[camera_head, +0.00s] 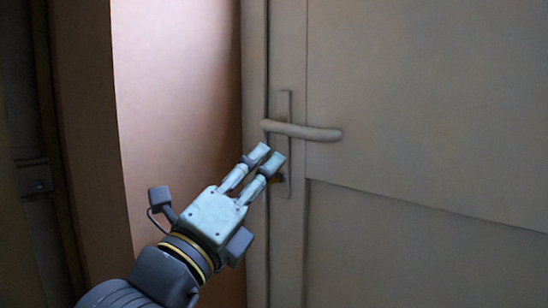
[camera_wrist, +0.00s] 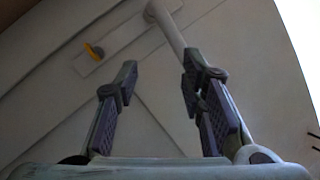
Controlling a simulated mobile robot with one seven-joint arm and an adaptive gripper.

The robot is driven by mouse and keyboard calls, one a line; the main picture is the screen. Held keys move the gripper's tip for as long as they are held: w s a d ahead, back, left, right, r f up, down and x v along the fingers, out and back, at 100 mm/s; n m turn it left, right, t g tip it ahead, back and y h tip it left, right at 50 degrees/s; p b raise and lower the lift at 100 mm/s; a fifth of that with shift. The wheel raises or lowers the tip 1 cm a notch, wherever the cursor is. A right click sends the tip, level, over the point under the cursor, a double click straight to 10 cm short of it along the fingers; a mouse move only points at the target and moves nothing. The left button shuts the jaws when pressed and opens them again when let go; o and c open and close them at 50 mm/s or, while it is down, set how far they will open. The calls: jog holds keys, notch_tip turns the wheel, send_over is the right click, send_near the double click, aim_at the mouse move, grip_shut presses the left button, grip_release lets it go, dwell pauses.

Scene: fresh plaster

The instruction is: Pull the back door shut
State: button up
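The back door (camera_head: 420,110) is a grey-beige panelled door filling the right of the head view; a bright gap shows beside its left edge, so it looks ajar. Its lever handle (camera_head: 305,131) sticks out to the right from a narrow plate (camera_head: 284,103). My gripper (camera_head: 269,157) is just below the handle, in front of the plate's lower part. In the wrist view, my gripper (camera_wrist: 158,73) has its fingers apart with nothing between them. The handle (camera_wrist: 170,27) shows beyond the fingertips, beside a yellow lock spot (camera_wrist: 95,51) on the plate. I see no clear contact.
A pinkish lit wall (camera_head: 180,90) shows through the gap left of the door. A brown frame post (camera_head: 85,120) stands further left, with a dark fitting (camera_head: 34,178) at the far left edge. Nothing else stands near my gripper.

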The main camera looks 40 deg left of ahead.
jog(key=v, duration=0.5)
jog(key=shift+s, duration=0.2)
dwell(0.3)
